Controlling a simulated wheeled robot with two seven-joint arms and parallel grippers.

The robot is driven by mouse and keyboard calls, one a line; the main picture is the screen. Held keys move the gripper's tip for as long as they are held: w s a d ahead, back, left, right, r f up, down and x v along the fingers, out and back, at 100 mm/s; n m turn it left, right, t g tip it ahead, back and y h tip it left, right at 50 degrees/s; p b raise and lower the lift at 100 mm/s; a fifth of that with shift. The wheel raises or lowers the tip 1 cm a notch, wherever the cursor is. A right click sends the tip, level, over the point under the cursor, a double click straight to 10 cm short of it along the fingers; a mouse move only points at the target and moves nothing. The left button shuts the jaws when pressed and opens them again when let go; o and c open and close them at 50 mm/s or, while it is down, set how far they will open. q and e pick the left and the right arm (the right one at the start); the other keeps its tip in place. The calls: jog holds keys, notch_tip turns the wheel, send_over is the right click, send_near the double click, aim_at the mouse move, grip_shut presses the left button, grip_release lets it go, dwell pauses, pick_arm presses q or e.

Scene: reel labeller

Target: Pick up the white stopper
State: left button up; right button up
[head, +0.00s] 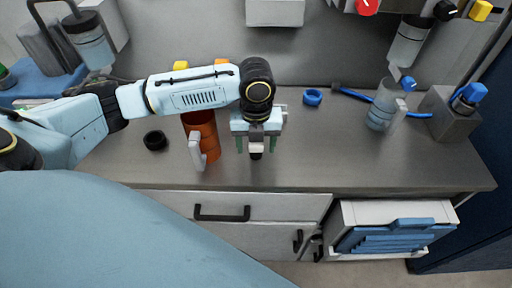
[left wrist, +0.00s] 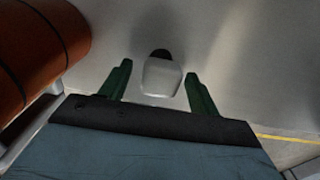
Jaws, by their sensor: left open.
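The white stopper (left wrist: 162,77) stands on the grey worktop, a pale rounded piece with a dark part at its far end. In the left wrist view it lies between the two green fingers, with a gap on each side. In the head view a small part of the stopper (head: 256,148) shows below my left gripper (head: 256,145). The gripper points down over it, open, and holds nothing. The wrist hides most of the stopper from above. My right gripper is in neither view.
An orange cylinder (head: 207,130) with a pale handle stands close left of my left gripper. A black ring (head: 155,140) lies farther left. A blue ring (head: 312,97), a clear cup (head: 378,115) and a grey block (head: 447,117) are to the right. The worktop front right is clear.

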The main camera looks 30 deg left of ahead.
pick_arm(q)
notch_tip(320, 180, down, 2)
jog(key=shift+f, duration=0.1)
jog(key=c, duration=1.1)
